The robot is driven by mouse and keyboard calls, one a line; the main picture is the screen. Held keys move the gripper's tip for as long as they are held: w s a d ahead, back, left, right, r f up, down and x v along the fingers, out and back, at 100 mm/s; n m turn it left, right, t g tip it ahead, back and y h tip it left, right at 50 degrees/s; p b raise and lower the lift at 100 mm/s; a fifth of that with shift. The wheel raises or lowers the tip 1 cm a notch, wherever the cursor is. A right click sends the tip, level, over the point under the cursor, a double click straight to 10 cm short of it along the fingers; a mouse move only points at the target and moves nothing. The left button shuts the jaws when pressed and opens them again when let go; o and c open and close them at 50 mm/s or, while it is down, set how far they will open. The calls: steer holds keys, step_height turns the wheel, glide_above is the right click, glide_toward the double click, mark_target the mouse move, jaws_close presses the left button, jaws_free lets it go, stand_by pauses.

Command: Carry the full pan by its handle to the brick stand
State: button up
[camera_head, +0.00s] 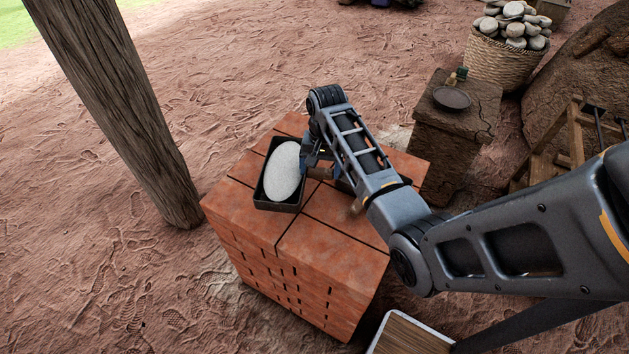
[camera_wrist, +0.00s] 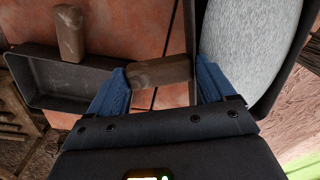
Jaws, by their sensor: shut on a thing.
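The full pan (camera_head: 260,200) is a dark rectangular pan holding a large pale oval stone (camera_head: 284,168). It is over the left part of the top of the brick stand (camera_head: 325,265), level, apparently resting on it. My gripper (camera_wrist: 158,82) is shut on the pan's short wooden handle (camera_wrist: 162,71), with a blue finger on either side. The pan's dark wall (camera_wrist: 190,40) and the stone (camera_wrist: 240,50) fill the right of the wrist view. In the head view my arm hides part of the handle and the fingertips.
A second dark pan (camera_wrist: 50,85), empty where visible, is on the bricks beside the full one, its wooden handle (camera_wrist: 70,32) apart from my gripper. A wooden post (camera_head: 125,110) stands left. A pedestal with a dark dish (camera_head: 452,98) and a basket of stones (camera_head: 500,60) stand back right.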

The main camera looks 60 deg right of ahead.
mark_target(298, 173)
steer(key=shift+w+a+f, duration=0.2)
steer(key=shift+a+f, duration=0.2)
steer(key=shift+a, duration=0.15)
steer(key=shift+w+a+f, duration=0.15)
steer(key=shift+a+f, duration=0.2)
steer(key=shift+a, duration=0.15)
steer(key=shift+f, duration=1.85)
steer(key=shift+f, duration=0.1)
steer(key=o, duration=1.5)
steer(key=shift+f, duration=0.1)
